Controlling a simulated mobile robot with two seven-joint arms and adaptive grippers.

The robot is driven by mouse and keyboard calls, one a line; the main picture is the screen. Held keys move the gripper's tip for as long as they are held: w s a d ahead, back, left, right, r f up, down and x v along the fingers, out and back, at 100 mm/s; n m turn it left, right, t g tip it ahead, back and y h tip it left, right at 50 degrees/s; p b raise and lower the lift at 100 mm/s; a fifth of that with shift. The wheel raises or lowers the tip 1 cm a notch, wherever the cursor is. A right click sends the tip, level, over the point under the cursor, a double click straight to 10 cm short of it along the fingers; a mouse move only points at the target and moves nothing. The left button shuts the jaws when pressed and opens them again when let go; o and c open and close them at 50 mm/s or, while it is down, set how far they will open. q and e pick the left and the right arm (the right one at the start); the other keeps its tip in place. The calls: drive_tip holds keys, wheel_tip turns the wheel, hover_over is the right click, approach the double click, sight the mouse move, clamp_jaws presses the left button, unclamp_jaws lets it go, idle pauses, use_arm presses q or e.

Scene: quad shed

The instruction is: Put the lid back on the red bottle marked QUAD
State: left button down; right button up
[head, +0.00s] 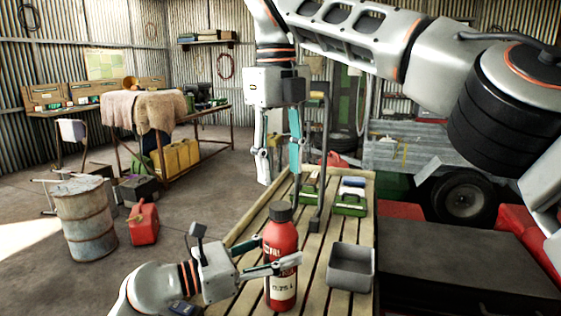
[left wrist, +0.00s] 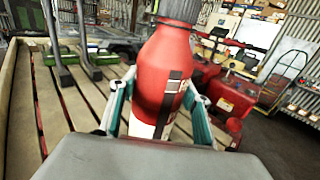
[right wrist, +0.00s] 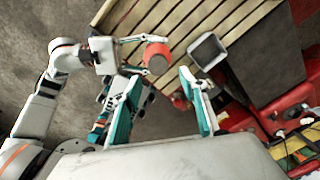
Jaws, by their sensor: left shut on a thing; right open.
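The red bottle (head: 281,238) stands upright on the slatted table, with a white label at its lower part. A dark grey, ribbed, cap-like top (head: 281,211) sits on it; it also shows in the left wrist view (left wrist: 180,9). I cannot tell whether this top is the lid, and I see no separate lid. My left gripper (head: 283,265) is shut around the bottle's body, with a finger on either side (left wrist: 158,105). My right gripper (head: 279,160) is open and empty, pointing down beyond the bottle. In the right wrist view, the bottle (right wrist: 157,58) looks round and red.
A grey open bin (head: 351,268) stands on the table right of the bottle. Green cases (head: 350,204) and a dark upright handle (head: 320,150) are farther back. A dark box surface (head: 460,260) lies to the right. A rusty drum (head: 86,215) and red jerrycan (head: 143,222) stand on the floor.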

sight(281, 205)
drive_tip(key=shift+r+n, duration=0.1)
drive_tip(key=shift+n, duration=0.9)
drive_tip(key=shift+f, duration=4)
drive_tip(key=c, duration=1.2)
drive_tip(key=shift+o, duration=0.2)
